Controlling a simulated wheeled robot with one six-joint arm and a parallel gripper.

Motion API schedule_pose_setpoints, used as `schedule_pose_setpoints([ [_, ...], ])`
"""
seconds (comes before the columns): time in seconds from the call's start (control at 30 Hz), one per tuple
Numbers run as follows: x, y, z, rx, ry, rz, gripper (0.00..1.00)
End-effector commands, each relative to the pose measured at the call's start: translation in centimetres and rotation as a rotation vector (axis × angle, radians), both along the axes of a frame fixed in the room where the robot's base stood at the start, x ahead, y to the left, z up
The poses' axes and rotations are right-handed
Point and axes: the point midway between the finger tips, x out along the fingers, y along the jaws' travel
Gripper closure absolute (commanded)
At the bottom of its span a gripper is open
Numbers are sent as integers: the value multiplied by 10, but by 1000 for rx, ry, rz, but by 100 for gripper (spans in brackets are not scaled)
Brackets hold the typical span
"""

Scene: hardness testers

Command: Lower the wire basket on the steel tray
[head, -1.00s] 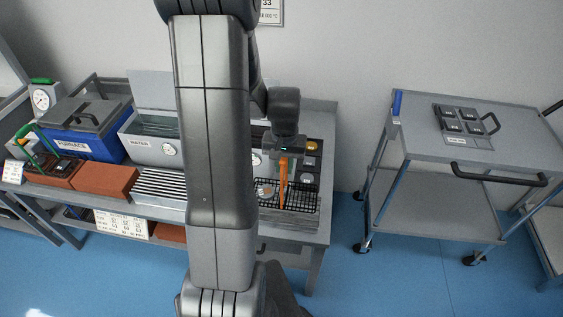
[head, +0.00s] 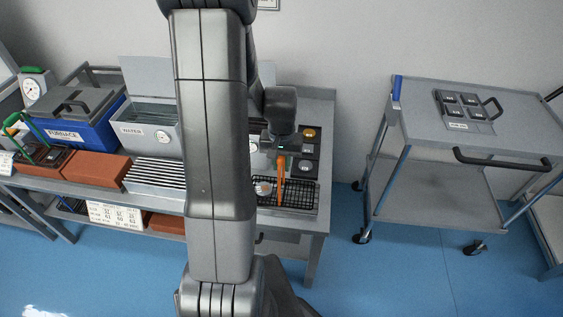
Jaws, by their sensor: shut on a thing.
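The wire basket (head: 300,196) is a black mesh with a tall orange handle, at the right end of the bench. A small pale round piece (head: 263,188) shows inside it. My gripper (head: 281,150) is above the basket and shut on the top of the orange handle. The steel tray (head: 290,211) lies directly under the basket, its front edge showing. The basket looks level and very close to the tray; I cannot tell if they touch. My arm hides the left part of the basket and tray.
Behind the basket is a dark block with round pieces (head: 309,150). Left of my arm stand a water tank (head: 147,132), a slatted rack (head: 155,175), a brick (head: 100,169) and a blue furnace (head: 75,128). A grey cart (head: 480,125) stands right, across a floor gap.

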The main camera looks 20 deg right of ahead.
Motion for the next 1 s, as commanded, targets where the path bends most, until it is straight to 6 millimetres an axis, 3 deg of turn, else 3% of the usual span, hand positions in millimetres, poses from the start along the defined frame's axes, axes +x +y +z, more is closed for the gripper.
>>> schedule_pose_setpoints([
  [0.37, 0, 0, -7, -1, -1, 0, 100],
  [0.4, 0, 0, -7, -1, -1, 0, 78],
  [0.53, 0, 0, -7, -1, -1, 0, 55],
  [0.83, 0, 0, -6, 0, 0, 0, 55],
  [1.0, 1, 0, 9, -2, -3, 0, 55],
])
